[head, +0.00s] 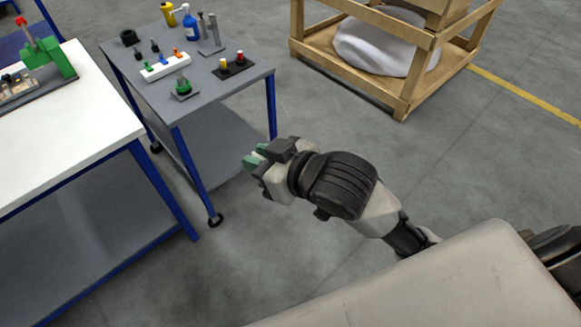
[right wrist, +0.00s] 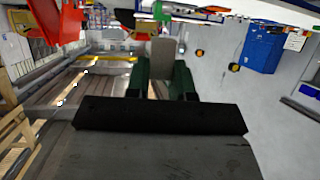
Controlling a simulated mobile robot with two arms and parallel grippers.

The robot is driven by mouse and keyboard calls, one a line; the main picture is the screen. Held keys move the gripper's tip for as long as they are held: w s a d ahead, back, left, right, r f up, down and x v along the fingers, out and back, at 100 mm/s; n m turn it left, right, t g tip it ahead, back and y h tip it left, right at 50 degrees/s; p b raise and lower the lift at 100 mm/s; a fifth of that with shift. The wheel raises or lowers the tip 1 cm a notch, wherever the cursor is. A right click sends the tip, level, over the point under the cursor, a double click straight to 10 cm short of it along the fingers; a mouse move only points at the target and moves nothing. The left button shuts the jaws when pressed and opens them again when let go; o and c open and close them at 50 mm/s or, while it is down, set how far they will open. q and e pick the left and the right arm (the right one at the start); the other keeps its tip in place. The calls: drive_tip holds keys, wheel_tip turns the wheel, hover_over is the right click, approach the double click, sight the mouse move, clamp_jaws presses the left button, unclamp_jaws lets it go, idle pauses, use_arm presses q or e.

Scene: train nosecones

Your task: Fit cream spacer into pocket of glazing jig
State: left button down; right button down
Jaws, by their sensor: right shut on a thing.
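My right gripper (head: 256,158) is in the head view, held over open floor to the right of the grey cart. Its green fingers also show in the right wrist view (right wrist: 161,78). It is shut on a pale, round-edged block, which looks like the cream spacer (right wrist: 163,52); the block sticks out beyond the fingertips. In the head view the fingers hide most of it. A fixture with a dark base and pale blocks, probably the glazing jig (head: 16,88), is cut off at the left edge on the white bench. Its pocket cannot be made out. My left gripper is not in view.
The white bench (head: 75,125) fills the left side, with a green clamp (head: 48,60) on it. A grey cart (head: 205,98) holds several small tools and bottles. A wooden crate (head: 408,85) with a white bundle stands behind. Floor around my right arm is clear.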

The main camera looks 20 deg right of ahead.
drive_tip(key=w+a+f+n+g+y, duration=0.3)
drive_tip(key=w+a+n+g+y, duration=0.2)
drive_tip(key=a+n, duration=0.15)
wheel_tip(320, 180, up, 10)
drive_tip(key=w+a+m+t+h, duration=0.2)
drive_tip(key=m+t+h, duration=0.5)
drive_tip(key=m+h, duration=0.55)
drive_tip(key=s+d+f+n+g+y, duration=0.1)
drive_tip(key=d+f+n+g+y, duration=0.1)
drive_tip(key=f+n+g+y, duration=0.3)
drive_tip(key=s+d+f+n+g+y, duration=0.2)
drive_tip(key=f+n+g+y, duration=0.3)
drive_tip(key=n, duration=0.6)
drive_tip(key=shift+s+d+n+g+y, duration=0.15)
drive_tip(key=shift+d+n+g+y, duration=0.3)
drive_tip(key=shift+g+y, duration=1.1)
drive_tip(key=shift+f+t+y, duration=0.1)
drive_tip(key=shift+t+y, duration=0.2)
drive_tip(key=shift+t, duration=0.15)
